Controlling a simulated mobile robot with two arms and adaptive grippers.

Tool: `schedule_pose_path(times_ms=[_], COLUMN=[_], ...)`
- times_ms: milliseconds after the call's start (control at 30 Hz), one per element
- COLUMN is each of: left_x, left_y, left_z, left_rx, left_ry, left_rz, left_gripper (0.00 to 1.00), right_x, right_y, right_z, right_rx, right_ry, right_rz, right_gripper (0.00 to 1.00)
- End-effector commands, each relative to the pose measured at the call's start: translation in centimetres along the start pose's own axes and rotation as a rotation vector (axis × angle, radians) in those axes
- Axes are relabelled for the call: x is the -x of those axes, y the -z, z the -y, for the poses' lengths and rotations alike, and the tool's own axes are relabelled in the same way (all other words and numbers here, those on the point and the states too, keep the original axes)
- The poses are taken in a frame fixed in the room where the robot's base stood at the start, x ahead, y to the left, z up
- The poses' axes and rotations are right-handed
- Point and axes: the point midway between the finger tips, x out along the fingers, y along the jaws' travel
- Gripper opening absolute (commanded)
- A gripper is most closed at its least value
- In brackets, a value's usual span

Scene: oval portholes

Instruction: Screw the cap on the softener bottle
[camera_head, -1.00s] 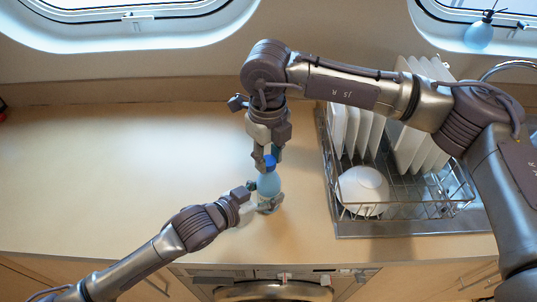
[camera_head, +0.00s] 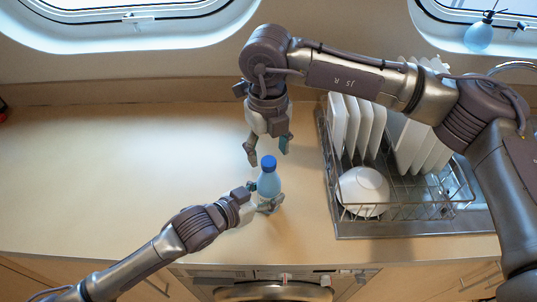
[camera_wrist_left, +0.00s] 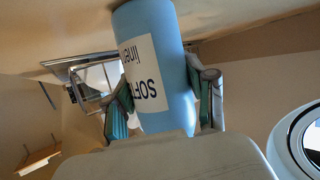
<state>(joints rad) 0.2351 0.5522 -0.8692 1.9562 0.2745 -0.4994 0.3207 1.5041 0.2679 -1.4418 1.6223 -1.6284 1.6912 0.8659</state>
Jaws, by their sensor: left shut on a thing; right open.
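The light blue softener bottle (camera_head: 268,184) stands upright on the counter near its front edge. Its dark blue cap (camera_head: 268,163) sits on top of the bottle's neck. My left gripper (camera_head: 263,201) is shut on the lower part of the bottle from the front left. In the left wrist view the bottle (camera_wrist_left: 158,65) with its white label stands between the two fingers; its top is out of that view. My right gripper (camera_head: 268,152) is open, pointing down, with its fingers apart just above and behind the cap, not touching it.
A wire dish rack (camera_head: 420,205) with several white plates (camera_head: 375,130) and a white bowl (camera_head: 363,190) stands right of the bottle. A blue spray bottle (camera_head: 479,37) is at the right porthole.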

Motion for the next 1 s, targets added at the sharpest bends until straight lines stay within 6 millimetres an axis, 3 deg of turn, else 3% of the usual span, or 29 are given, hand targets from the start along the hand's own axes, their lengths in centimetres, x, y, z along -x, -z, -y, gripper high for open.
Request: schedule_pose_path(times_ms=[200,400,600,867,900,1000], left_x=[0.0,0.0,0.0,0.0,0.0,0.0], left_y=[-0.1,-0.1,-0.1,-0.1,-0.1,-0.1], left_z=[0.0,0.0,0.0,0.0,0.0,0.0], left_rx=[0.001,0.001,0.001,0.001,0.001,0.001], left_ry=[0.000,0.000,0.000,0.000,0.000,0.000], left_rz=[0.002,0.002,0.002,0.002,0.002,0.002], left_gripper=[0.00,0.00,0.00,0.00,0.62,0.79], right_x=[4.9,8.2,9.4,9.5,9.5,9.5], right_y=[-0.1,-0.1,0.0,0.0,0.0,0.0], right_z=[0.0,0.0,0.0,0.0,0.0,0.0], right_rx=[-0.001,-0.002,0.000,0.000,0.000,0.000], right_ry=[0.001,0.001,0.000,0.000,0.000,0.000], right_rz=[0.004,0.002,-0.001,-0.001,-0.001,-0.001], right_gripper=[0.61,0.61,0.61,0.61,0.61,0.61])
